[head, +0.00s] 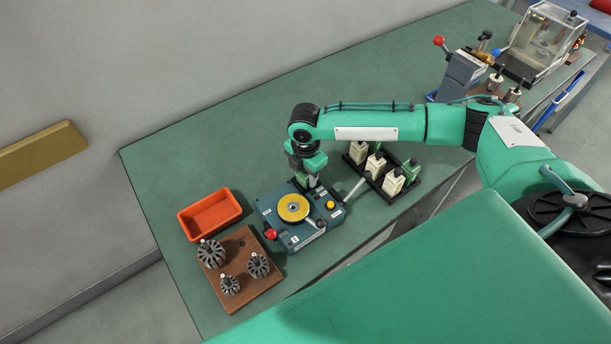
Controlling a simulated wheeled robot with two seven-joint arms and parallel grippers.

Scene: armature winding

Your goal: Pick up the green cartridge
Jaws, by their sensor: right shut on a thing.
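My right gripper (308,181) reaches down over the back right corner of the blue winding machine (282,234). It is shut on a small green cartridge (301,179), mostly hidden by the fingers. I cannot tell whether the cartridge touches the machine. Another green cartridge (411,167) stands in the black rack (387,198) to the right, beside several cream cartridges (393,182). My left gripper is not in view.
An orange tray (211,231) and a brown board (233,302) with 3 slotted armatures lie left of the machine. The machine has a yellow disc (293,208) and a red knob (270,234). A clear-sided box (540,42) stands far right. The table's back is clear.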

